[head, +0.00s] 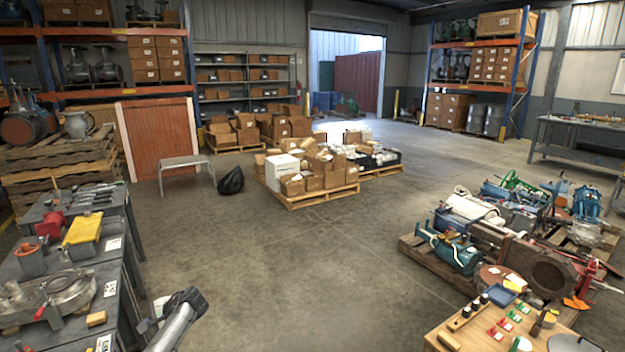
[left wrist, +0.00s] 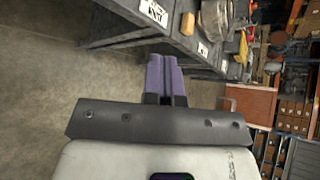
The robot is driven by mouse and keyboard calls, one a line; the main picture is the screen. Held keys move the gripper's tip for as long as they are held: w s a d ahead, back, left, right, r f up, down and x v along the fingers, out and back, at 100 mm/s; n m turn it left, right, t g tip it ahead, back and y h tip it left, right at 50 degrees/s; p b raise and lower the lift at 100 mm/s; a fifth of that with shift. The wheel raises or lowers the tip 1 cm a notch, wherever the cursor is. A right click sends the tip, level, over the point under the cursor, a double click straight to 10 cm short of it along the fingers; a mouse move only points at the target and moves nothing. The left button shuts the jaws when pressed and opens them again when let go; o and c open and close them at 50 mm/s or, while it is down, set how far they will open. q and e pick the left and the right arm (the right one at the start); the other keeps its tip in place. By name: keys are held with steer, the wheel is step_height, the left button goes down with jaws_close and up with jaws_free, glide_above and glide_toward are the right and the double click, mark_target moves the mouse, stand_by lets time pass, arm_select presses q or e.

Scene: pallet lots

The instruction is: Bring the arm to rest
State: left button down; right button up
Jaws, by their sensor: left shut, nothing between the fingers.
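My left gripper (left wrist: 165,78) shows in the left wrist view as two purple fingers lying side by side. It is shut and empty, in open air beside the grey workbench. In the head view my left arm (head: 178,322) is at the bottom left, over the floor just right of the workbench. My right gripper is in neither view.
A pallet of boxes (head: 316,198) stands mid-floor near a black bag (head: 231,181). A wooden table (head: 478,335) and machine-loaded pallets are at right. The middle floor is clear.

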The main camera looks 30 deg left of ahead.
arm_select(q)
steer(key=w+d+r+n+t, duration=0.4)
steer(key=w+d+r+t, duration=0.5)
steer(key=w+d+r, duration=0.45)
steer(key=s+d+r+m+t+h+p, duration=0.1)
steer(key=d+r+t+h, duration=0.15)
steer(key=d, duration=0.65)
steer(key=s+d+r+m+t+h+p, duration=0.1)
steer(key=d+r+t+p, duration=0.2)
steer(key=d, duration=0.5)
steer(key=s+d+f+m+t+h+p, duration=0.25)
steer(key=s+d+h, duration=0.35)
steer(key=s+d, duration=0.85)
steer(key=s+d+f+g+p, duration=0.2)
steer(key=s+f, duration=0.2)
steer(key=s, duration=0.4)
steer(key=s+d+f+g+h+p, duration=0.1)
steer(key=s+d+f+g+p, duration=0.2)
steer(key=s, duration=0.5)
steer(key=s+d+f+g+p, duration=0.1)
steer(key=s+f+g, duration=0.1)
steer(key=s+f, duration=0.45)
step_height(320, 180, up, 39)
steer(key=s+p, duration=0.1)
steer(key=p, duration=3.7)
steer(key=shift+s+f, duration=0.2)
steer(key=shift+s, duration=0.2)
